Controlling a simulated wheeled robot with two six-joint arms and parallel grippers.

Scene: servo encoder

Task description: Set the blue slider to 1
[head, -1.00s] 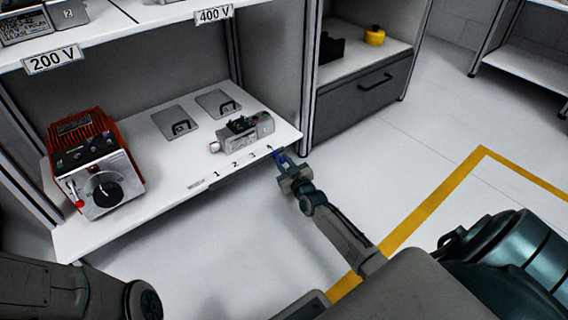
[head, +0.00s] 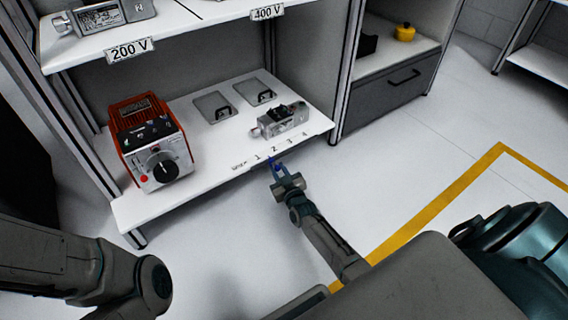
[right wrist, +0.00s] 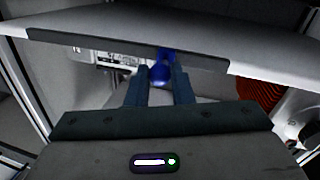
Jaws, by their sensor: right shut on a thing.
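The blue slider (head: 275,164) is at the front edge of the white shelf (head: 205,162), below the printed numbers 1 to 4. It sits around the 1 and 2 marks; I cannot tell its exact position. My right gripper (head: 279,174) is shut on it from the front. In the right wrist view, the slider's round blue knob (right wrist: 161,72) is between the two fingers (right wrist: 160,82), beside a dark slot strip (right wrist: 130,49) in the shelf edge. My left arm shows at the lower left of the head view, but its gripper is out of view.
An orange and grey device with a black dial (head: 152,142) stands on the shelf's left. A grey metal unit (head: 280,121) lies behind the numbers, with two grey handled plates (head: 214,106) further back. An upper shelf (head: 190,25) overhangs. Floor in front is open.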

